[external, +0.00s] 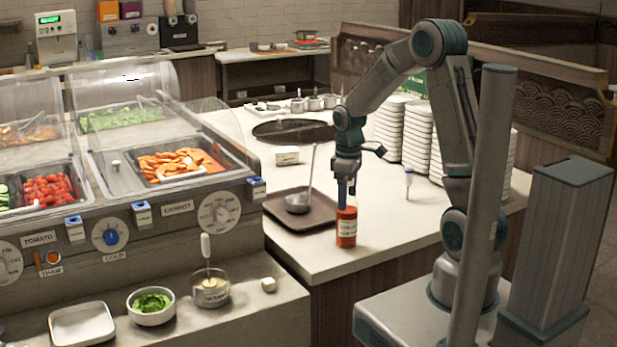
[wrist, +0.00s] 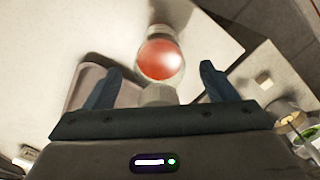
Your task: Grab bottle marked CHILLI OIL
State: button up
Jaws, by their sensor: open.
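A bottle of red-orange oil (external: 346,228) with a white label stands upright near the front corner of the counter; the label's lettering is too small to read for certain. My gripper (external: 346,192) points down at the bottle's top in the external view. In the wrist view the bottle (wrist: 161,60) shows from above, its red contents and pale cap in sight, lying between the two spread fingers of my gripper (wrist: 163,78). The fingers are open, with a gap on both sides of the bottle. How far down the fingers reach beside the bottle is hard to tell.
A brown tray (external: 315,218) with a ladle (external: 298,201) lies left of the bottle. Stacks of white plates (external: 447,145) stand behind to the right. A small white-and-blue item (external: 408,183) stands between. The counter's front edge is close to the bottle.

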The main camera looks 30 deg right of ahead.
grip_shut()
jog(key=shift+r, duration=0.1)
